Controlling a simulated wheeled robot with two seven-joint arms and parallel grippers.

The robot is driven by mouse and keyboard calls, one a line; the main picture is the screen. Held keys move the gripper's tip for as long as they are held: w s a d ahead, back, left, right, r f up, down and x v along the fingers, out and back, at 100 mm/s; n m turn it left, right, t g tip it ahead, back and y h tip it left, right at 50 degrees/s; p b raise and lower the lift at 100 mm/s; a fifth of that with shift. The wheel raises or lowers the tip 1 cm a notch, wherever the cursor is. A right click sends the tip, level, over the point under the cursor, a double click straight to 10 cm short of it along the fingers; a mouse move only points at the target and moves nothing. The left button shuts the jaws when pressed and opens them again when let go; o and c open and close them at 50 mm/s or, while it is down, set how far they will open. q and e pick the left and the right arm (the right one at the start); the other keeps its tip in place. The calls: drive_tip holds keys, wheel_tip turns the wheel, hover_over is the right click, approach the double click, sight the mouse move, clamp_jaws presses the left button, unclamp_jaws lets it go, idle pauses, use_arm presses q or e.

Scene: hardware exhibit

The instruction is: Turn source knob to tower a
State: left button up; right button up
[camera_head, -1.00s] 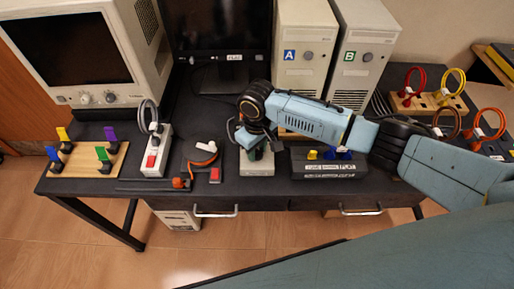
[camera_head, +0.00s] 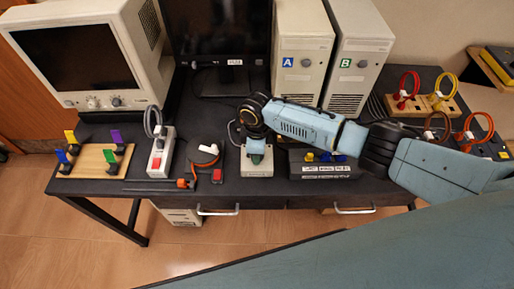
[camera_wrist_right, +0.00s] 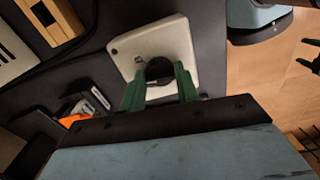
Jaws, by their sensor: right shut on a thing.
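A pale box (camera_head: 258,171) with a dark round knob stands near the front middle of the desk. In the right wrist view, the box (camera_wrist_right: 183,40) and its black knob (camera_wrist_right: 159,70) show clearly. My right gripper (camera_head: 257,158) reaches down over the box from the right. Its green fingers (camera_wrist_right: 160,84) are on either side of the knob and shut on it. The knob's pointer and part of its face are hidden. Tower A (camera_head: 301,45), with a blue label, and tower B (camera_head: 357,60), with a green label, stand behind. My left gripper is out of view.
A dark switch box (camera_head: 322,171) sits just right of the knob box. A white power strip (camera_head: 160,152) and a red-buttoned item (camera_head: 217,176) lie left. A wooden board with coloured pegs (camera_head: 92,160) is farther left. Coloured cable loops (camera_head: 410,84) stand right.

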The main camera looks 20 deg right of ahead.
drive_tip(key=n, duration=0.4)
drive_tip(key=shift+n+p, duration=0.3)
drive_tip(key=shift+p, duration=0.1)
drive_tip(key=n, duration=0.5)
drive_tip(key=shift+n, duration=0.3)
drive_tip(key=o, duration=1)
drive_tip(key=shift+c, duration=0.2)
wheel_tip(320, 180, up, 13)
drive_tip(key=p, duration=0.1)
drive_tip(key=shift+r, duration=0.2)
